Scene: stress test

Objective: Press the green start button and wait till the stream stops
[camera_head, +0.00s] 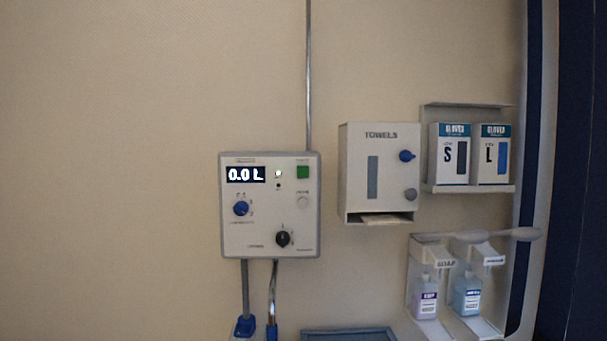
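A light grey control box (270,235) hangs on the wall near the middle of the head view. Its green button (303,172) is at the upper right of the panel. A blue knob (241,208), a black knob (283,239) and a pale round button (303,203) are on the same panel. A metal pipe (273,290) runs down from the box. No outlet or stream shows. My gripper is not in view.
A towel dispenser (352,206) is right of the box. Glove boxes (455,139) stand on a shelf (465,189). A grey-blue rim (348,333) shows at the bottom. The left wall is bare.

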